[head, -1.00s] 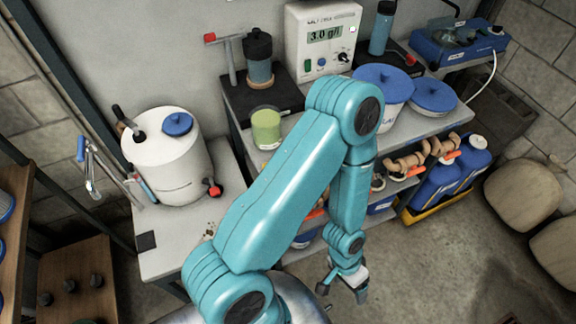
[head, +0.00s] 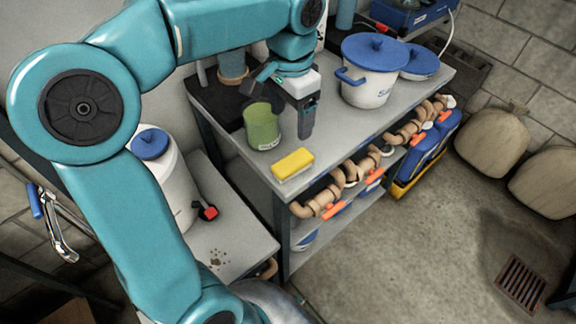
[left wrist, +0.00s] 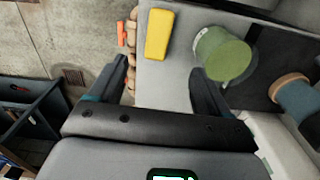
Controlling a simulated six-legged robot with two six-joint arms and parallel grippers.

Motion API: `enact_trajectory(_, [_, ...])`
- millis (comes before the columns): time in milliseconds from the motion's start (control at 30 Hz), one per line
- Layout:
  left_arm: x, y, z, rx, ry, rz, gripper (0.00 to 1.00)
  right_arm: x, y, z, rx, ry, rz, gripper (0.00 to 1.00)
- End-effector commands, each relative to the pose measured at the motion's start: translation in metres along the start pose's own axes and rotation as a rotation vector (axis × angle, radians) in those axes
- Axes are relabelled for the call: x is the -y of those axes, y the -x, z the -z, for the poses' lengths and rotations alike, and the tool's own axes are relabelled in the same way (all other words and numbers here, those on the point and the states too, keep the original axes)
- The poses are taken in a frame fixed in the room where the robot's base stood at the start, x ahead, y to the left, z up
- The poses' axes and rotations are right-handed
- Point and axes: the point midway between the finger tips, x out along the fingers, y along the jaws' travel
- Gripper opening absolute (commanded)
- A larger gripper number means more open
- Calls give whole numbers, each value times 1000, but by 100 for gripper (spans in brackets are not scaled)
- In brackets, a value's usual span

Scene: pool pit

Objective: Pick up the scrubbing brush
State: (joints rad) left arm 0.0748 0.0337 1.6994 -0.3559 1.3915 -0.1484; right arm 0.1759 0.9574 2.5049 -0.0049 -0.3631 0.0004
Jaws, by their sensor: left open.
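The scrubbing brush (head: 293,165) is a small yellow block with a pale underside. It lies on the grey table top close to its front edge. It also shows in the left wrist view (left wrist: 159,35), beyond the fingertips and roughly in line with the gap between them. My left gripper (head: 280,108) is open and empty above the table, higher up in the head view than the brush and apart from it. Its two dark fingers show in the left wrist view (left wrist: 160,68). My right gripper is not in view.
A green cup (head: 262,127) stands just left of the brush, and appears close to one finger in the wrist view. A white pot with blue lid (head: 368,90) stands further right. Brown pipe fittings (head: 318,205) lie on the shelf below. The table between brush and pot is clear.

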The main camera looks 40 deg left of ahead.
Motion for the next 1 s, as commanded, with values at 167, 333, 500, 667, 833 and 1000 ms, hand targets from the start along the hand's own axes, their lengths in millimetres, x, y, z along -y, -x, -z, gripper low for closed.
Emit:
enact_trajectory(167, [-3, -47, 1, 7, -1, -2, 78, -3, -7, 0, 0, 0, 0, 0])
enact_trajectory(333, [-4, -80, 2, 5, 0, -1, 78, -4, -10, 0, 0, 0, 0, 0])
enact_trajectory(500, [-3, -95, 1, 3, 0, -2, 78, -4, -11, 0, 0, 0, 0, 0])
enact_trajectory(667, [-3, -114, -2, 6, 0, -2, 78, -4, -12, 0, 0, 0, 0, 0])
enact_trajectory(833, [-2, -141, -4, 4, 0, -2, 78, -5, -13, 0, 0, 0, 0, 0])
enact_trajectory(1000, [-2, -148, -4, 1, 0, -1, 78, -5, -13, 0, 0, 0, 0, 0])
